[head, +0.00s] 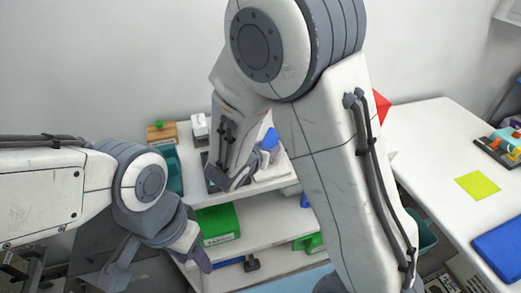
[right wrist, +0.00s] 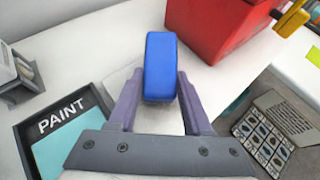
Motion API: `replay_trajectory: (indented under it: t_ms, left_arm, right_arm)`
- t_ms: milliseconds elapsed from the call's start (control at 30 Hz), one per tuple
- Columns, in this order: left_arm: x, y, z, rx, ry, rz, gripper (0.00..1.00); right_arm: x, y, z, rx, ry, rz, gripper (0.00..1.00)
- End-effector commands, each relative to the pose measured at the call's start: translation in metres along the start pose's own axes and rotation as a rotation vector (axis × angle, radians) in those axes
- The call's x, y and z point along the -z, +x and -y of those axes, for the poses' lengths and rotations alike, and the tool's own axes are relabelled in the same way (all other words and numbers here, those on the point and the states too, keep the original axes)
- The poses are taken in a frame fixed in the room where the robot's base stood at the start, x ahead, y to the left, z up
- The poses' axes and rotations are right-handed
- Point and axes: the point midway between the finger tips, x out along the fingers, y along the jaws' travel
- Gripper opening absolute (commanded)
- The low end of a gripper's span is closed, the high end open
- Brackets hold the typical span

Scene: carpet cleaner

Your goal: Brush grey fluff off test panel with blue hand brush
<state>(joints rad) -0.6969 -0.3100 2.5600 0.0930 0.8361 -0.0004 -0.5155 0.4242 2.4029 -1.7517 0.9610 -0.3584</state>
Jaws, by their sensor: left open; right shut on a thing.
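My right gripper (right wrist: 157,88) is shut on a blue block-shaped thing, which I take to be the blue hand brush (right wrist: 160,65). Its bristles are hidden. In the head view the brush (head: 270,138) shows as a small blue patch above the white shelf unit, partly behind my right arm. A pale flat piece (right wrist: 118,80) lies under the brush; I cannot tell for sure that it is the test panel. I see no grey fluff. My left gripper (head: 196,255) is open and empty, low in front of the shelf unit.
A dark tray marked PAINT (right wrist: 27,140) is left of the brush, and a red box (right wrist: 215,25) stands behind it. A green box (head: 218,222) is on a lower shelf. The right table holds a yellow sheet (head: 477,186) and a blue item (head: 503,246).

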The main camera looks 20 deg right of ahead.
Motion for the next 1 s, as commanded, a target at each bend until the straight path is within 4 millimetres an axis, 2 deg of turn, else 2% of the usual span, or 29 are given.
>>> replay_trajectory:
  t_ms: [200, 467, 800, 1000]
  left_arm:
    - [-0.001, 0.012, 0.001, 0.000, 0.000, 0.000, 0.50]
    - [-0.001, 0.016, 0.001, 0.000, 0.000, 0.000, 0.50]
    - [-0.001, 0.018, 0.001, 0.000, 0.000, 0.000, 0.50]
    - [-0.001, 0.015, 0.001, 0.000, 0.000, 0.000, 0.50]
  right_arm:
    - [-0.004, 0.013, 0.015, 0.001, 0.003, 0.001, 0.00]
    - [-0.008, 0.019, 0.025, 0.001, -0.001, 0.000, 0.00]
    - [-0.004, 0.008, 0.033, 0.000, -0.002, 0.000, 0.00]
    - [0.000, 0.000, 0.021, -0.002, -0.003, 0.000, 0.00]
